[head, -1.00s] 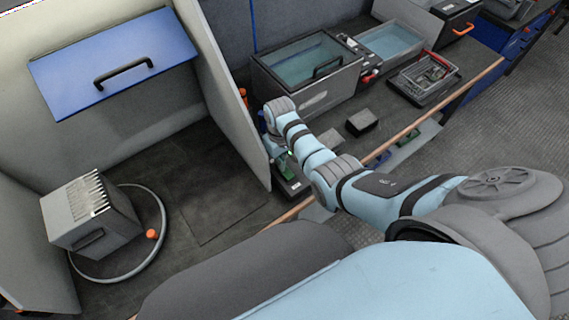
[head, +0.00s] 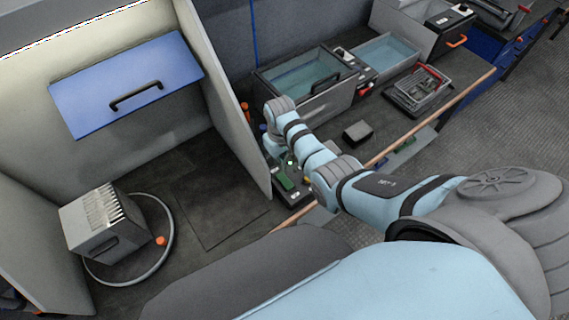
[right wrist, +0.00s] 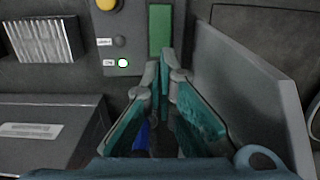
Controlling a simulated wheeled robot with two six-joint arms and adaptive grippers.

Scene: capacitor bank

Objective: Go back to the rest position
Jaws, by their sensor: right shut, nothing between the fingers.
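My right arm reaches in from the right in the head view, its wrist bent down beside the grey partition. My right gripper (right wrist: 164,58) shows clearly in the right wrist view, its teal fingers drawn together with nothing between the tips. In the head view the wrist and arm mostly hide it. I cannot tell the gap to the panel. My left gripper is not in view.
The upright grey partition (head: 232,125) stands close to my right wrist; it also shows in the wrist view (right wrist: 245,85). A water tank (head: 305,80) and a dark block (head: 357,132) are beyond the arm. A finned grey box (head: 105,225) sits inside a ring (head: 168,215) at left.

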